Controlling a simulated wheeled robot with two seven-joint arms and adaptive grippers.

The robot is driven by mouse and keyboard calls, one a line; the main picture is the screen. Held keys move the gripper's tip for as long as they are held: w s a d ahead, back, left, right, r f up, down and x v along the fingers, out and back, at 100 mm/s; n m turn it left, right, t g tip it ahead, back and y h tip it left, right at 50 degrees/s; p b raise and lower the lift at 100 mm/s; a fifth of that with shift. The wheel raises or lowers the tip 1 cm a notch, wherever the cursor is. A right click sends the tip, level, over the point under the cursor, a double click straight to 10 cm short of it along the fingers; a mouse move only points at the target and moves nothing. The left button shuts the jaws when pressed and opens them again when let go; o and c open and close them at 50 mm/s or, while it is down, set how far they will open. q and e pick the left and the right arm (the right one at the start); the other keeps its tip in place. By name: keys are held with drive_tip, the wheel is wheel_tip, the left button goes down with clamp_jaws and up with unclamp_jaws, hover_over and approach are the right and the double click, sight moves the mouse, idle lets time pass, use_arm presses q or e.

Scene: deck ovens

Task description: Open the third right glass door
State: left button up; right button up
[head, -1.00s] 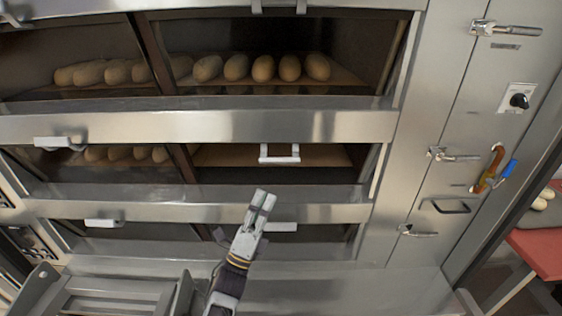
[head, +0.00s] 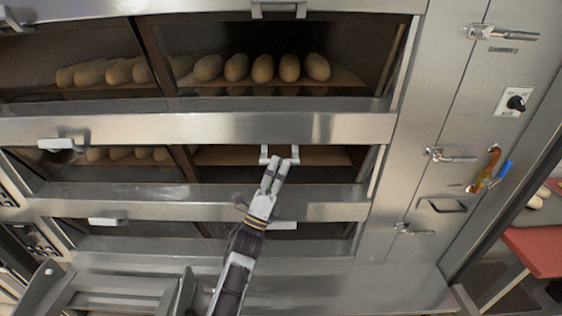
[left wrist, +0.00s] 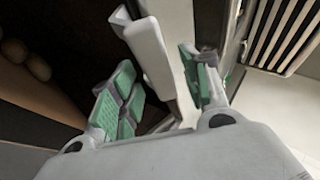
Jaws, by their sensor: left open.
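The right glass door (head: 325,156) of the middle visible deck appears shut, with an empty baking board behind it. Its pale U-shaped handle (head: 294,155) is at the door's upper edge. My left gripper (head: 274,168) is at this handle, its fingers overlapping the handle's bar in the head view. In the left wrist view the handle (left wrist: 150,48) runs between the green-padded fingers of my left gripper (left wrist: 162,88). The fingers are spread on either side of it, open. Whether a pad touches the handle I cannot tell. My right gripper is not in view.
Above is a right glass door with several loaves (head: 263,68) behind it; below is another door with a handle (head: 283,226). A left door handle (head: 60,144) is on the same deck. Steel side panels with latches (head: 450,155) stand at right, beside a red table (head: 540,248).

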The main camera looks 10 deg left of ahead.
use_arm(q)
drive_tip(key=shift+x, duration=0.9)
drive_tip(key=shift+c, duration=0.4)
clamp_jaws()
